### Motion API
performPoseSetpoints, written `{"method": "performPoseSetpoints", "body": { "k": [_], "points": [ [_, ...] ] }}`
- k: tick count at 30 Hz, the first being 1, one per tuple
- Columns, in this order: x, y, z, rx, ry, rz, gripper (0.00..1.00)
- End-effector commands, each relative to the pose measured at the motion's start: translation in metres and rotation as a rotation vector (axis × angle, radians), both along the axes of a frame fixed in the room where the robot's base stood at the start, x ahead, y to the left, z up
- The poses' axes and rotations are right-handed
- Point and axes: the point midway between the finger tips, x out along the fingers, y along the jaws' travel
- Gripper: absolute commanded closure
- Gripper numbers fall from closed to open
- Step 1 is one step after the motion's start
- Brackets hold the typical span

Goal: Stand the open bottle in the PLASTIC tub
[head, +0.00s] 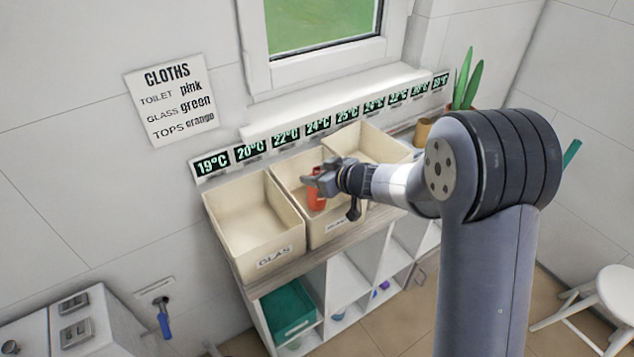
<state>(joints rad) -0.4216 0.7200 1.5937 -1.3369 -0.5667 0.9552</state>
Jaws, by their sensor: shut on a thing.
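My gripper (322,182) is shut on an orange-red bottle (316,198), which hangs roughly upright below the jaws. The bottle is over or inside the middle cream tub (290,181). I cannot tell whether its base touches the tub's floor. Its top is hidden by the jaws, so I cannot see whether it is open. The middle tub has a label (335,226) on its front, too small and partly covered to read.
The left tub (228,198) is labelled GLAS and looks empty. A third tub (372,140) stands to the right, partly behind my arm. The tubs stand on a shelf unit (345,275) below a row of temperature signs (285,139). A potted plant (466,80) stands at the right.

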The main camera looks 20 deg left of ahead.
Motion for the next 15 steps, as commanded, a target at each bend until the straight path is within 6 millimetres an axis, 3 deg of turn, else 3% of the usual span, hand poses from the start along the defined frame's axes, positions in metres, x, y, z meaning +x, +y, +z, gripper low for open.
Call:
{"method": "performPoseSetpoints", "body": {
  "k": [3,15],
  "points": [
    [0.0,0.0,-0.0157,0.0,0.003,-0.001,0.87],
    [0.0001,-0.0001,-0.0205,0.0,0.001,0.0,0.87]
  ]
}}
